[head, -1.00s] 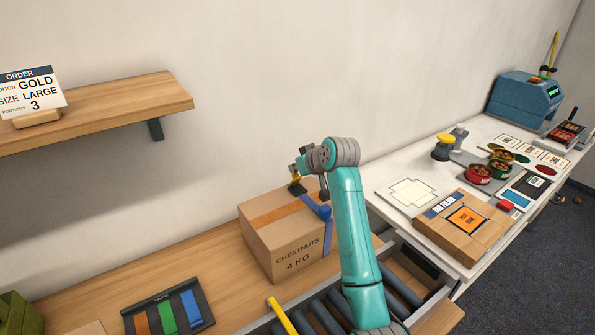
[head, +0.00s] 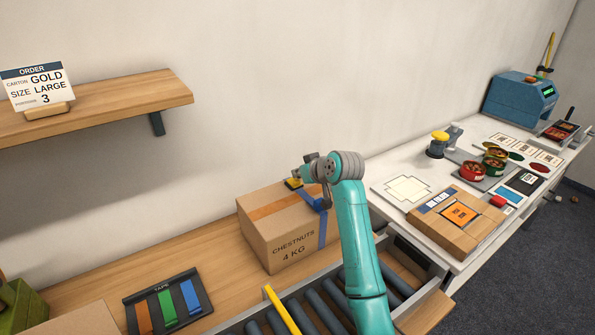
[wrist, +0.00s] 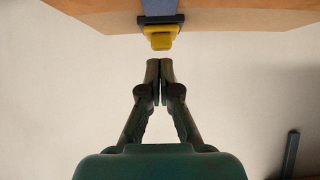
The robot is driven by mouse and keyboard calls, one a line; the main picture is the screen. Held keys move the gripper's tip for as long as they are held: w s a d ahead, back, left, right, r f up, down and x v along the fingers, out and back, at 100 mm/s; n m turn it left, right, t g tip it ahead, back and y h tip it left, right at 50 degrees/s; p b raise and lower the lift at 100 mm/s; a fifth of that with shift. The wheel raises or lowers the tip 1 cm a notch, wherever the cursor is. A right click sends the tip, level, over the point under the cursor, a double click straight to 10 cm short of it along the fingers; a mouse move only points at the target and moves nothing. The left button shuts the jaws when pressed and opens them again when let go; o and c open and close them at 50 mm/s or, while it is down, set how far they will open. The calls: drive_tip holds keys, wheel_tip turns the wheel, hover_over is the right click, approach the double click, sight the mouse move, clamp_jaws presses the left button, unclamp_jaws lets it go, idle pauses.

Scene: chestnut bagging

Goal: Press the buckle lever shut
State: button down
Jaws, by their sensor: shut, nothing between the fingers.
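The buckle (wrist: 161,24) is dark with a yellow lever (wrist: 161,41) at the top of the wrist view, on a blue strap by the carton's edge. In the head view the yellow lever (head: 293,183) shows at the carton's (head: 284,246) top rear. The blue strap (head: 323,228) runs down the carton's front face. My gripper (wrist: 160,62) is shut and empty, its fingertips just below the lever in the wrist view with a small gap in the picture. Whether the lever lies flat or stands up is hard to tell.
The carton stands on a wooden bench (head: 210,262) beside a roller conveyor (head: 325,310). A tape holder (head: 135,303) lies at front left. A shelf (head: 130,98) with an order card hangs above left. A white table (head: 385,188) with cans and a flat carton is at right.

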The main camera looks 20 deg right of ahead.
drive_tip(key=shift+w, duration=0.1)
drive_tip(key=shift+w+a, duration=0.2)
drive_tip(key=shift+w, duration=0.5)
drive_tip(key=shift+r, duration=0.1)
wheel_tip(320, 180, up, 3)
drive_tip(key=shift+r, duration=0.5)
drive_tip(key=s+d+f, duration=0.1)
drive_tip(key=s, duration=0.2)
drive_tip(key=s+d+f, duration=0.1)
drive_tip(key=s, duration=0.2)
drive_tip(key=s+f, duration=0.1)
drive_tip(key=s, duration=0.2)
drive_tip(key=shift+d+f, duration=0.2)
drive_tip(key=shift+d, duration=0.2)
drive_tip(key=shift+s+d, duration=0.1)
